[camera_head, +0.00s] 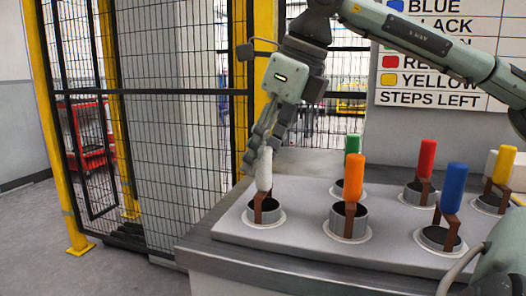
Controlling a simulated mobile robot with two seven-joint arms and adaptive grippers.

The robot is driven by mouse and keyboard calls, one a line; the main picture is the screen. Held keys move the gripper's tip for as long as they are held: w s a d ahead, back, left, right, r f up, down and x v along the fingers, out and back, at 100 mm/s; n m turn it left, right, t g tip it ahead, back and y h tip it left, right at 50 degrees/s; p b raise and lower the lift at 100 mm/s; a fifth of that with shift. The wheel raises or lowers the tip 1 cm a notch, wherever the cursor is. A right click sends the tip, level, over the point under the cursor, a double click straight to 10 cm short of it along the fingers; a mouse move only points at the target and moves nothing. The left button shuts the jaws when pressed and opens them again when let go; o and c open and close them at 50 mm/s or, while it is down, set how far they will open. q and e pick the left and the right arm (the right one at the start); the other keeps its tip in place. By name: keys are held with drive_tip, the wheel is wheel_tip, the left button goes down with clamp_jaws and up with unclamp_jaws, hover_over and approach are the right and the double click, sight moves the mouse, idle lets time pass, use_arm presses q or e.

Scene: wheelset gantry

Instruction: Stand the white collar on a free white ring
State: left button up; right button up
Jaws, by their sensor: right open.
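The white collar (264,170) is a grey cup with a brown bracket and an upright white handle. It stands at the left end of the grey plate, inside a white ring (250,222). My right gripper (268,142) comes down from above, with its fingers open at the top of the white handle. Whether the fingers touch the handle I cannot tell. My left gripper is not in view. No empty white ring is clearly visible.
Orange (355,178), green (353,144), red (427,158), blue (454,188) and yellow (504,165) handled collars stand on the plate (300,195). A pale handle (491,163) shows beside the yellow one. A mesh fence (170,120) stands left; a colour sign (445,100) hangs behind.

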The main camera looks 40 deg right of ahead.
drive_tip(key=v, duration=1.2)
idle(0.5)
